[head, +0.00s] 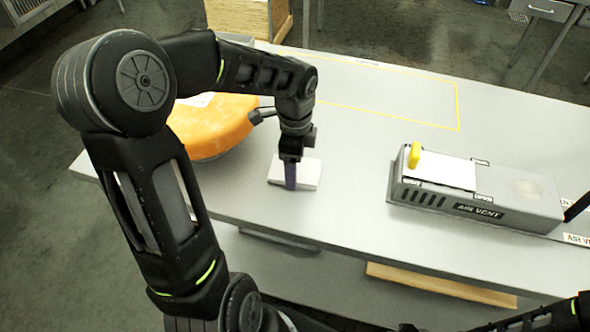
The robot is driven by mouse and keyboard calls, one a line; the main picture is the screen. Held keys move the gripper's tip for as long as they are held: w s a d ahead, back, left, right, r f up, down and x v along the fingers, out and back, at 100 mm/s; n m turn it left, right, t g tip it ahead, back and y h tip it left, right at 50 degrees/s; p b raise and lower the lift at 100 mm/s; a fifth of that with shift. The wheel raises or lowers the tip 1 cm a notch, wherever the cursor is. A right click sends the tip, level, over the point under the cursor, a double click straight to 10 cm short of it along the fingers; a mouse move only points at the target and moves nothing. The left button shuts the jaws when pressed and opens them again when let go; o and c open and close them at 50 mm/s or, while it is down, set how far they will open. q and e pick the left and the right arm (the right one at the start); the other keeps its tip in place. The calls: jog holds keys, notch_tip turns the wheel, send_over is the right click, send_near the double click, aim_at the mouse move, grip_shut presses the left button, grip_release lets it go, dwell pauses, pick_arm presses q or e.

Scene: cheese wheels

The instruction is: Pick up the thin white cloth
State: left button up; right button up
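A small white folded cloth or pad (309,170) lies flat on the grey table, right of the cheese wheel. My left gripper (291,182) points down over it, its purplish finger covering part of the pad. I cannot tell whether the finger touches it or whether the gripper is open. A flat white sheet (450,174) lies on top of the grey air vent box (520,197), with a yellow object (415,154) at its left end. I cannot tell which white piece is the thin cloth. My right gripper is out of view; part of that arm shows at the lower right.
An orange cheese wheel (212,125) stands at the table's left, partly behind my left arm, with a white piece (197,99) on top. A yellow-outlined area (400,98) at the back of the table (350,215) is clear. A wooden block (240,17) stands beyond the table.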

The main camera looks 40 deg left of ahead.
pick_arm(q)
jog(key=c, duration=0.7)
jog(key=shift+r, duration=0.1)
jog(key=shift+c, duration=0.2)
notch_tip(320, 180, up, 10)
jog(key=shift+b, duration=0.35)
jog(key=o, duration=0.8)
jog(key=c, duration=0.6)
jog(key=shift+c, duration=0.2)
